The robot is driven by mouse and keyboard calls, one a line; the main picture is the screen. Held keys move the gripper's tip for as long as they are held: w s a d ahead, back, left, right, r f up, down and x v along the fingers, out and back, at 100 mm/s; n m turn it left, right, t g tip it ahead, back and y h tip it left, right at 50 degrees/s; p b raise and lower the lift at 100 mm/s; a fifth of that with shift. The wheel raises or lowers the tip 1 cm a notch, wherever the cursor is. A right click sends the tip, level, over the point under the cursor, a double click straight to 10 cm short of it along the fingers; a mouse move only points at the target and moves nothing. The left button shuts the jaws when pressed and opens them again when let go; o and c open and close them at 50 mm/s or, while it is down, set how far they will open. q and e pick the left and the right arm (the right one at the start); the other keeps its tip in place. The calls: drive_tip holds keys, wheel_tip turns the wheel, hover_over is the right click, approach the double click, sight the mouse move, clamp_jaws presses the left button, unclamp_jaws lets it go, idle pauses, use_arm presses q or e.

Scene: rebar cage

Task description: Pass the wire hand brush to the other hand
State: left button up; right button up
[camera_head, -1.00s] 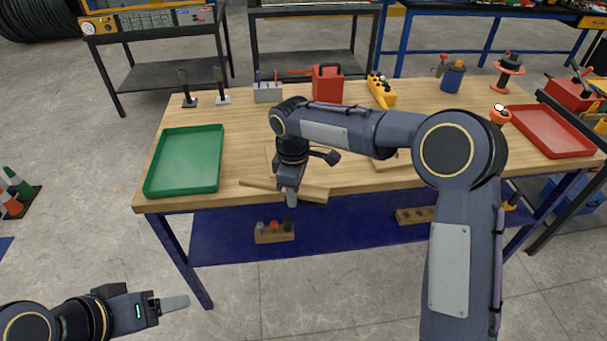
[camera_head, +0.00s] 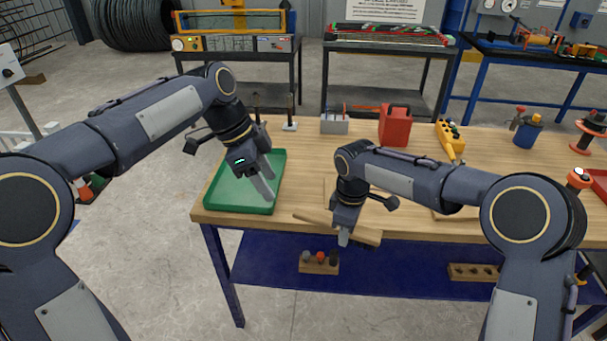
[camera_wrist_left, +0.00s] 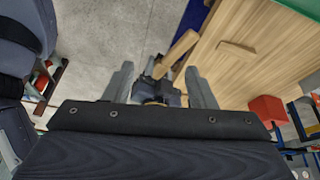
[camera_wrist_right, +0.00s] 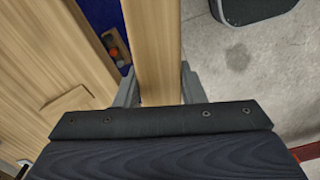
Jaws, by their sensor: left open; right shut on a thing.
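The wire hand brush (camera_head: 312,217) shows as a long wooden bar at the table's front edge. My right gripper (camera_head: 343,238) points down and is shut on it. In the right wrist view the brush (camera_wrist_right: 152,45) runs between the two fingers, away from the camera. In the left wrist view the brush (camera_wrist_left: 178,50) slants out from my right gripper. I cannot make out its bristles. My left gripper (camera_head: 265,180) is open and empty above the green tray, left of the brush and apart from it. In its wrist view, the brush and right gripper lie beyond the open fingers.
The green tray (camera_head: 212,192) is at the table's left end. A flat wooden piece (camera_wrist_left: 237,50) lies on the tabletop. A red can (camera_head: 395,126), a grey holder (camera_head: 335,125) and a yellow tool (camera_head: 449,138) stand behind. A block with several items (camera_head: 319,264) is on the lower shelf.

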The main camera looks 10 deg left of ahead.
sight(321, 216)
use_arm(q)
drive_tip(key=w+d+f+m+g, duration=0.2)
drive_tip(key=w+d+f+m, duration=0.3)
drive_tip(key=w+d+m, duration=0.15)
drive_tip(key=x, duration=0.7)
drive_tip(key=w+x, duration=0.1)
drive_tip(key=x, duration=0.3)
drive_tip(key=shift+s+d+f, duration=0.1)
drive_tip(key=shift+d+f, duration=0.05)
drive_tip(key=shift+f, duration=0.05)
drive_tip(key=shift+c, duration=0.3)
clamp_jaws()
use_arm(e)
drive_tip(key=shift+s+a, duration=0.1)
drive_tip(key=o, duration=1.1)
drive_tip(key=shift+o, duration=0.2)
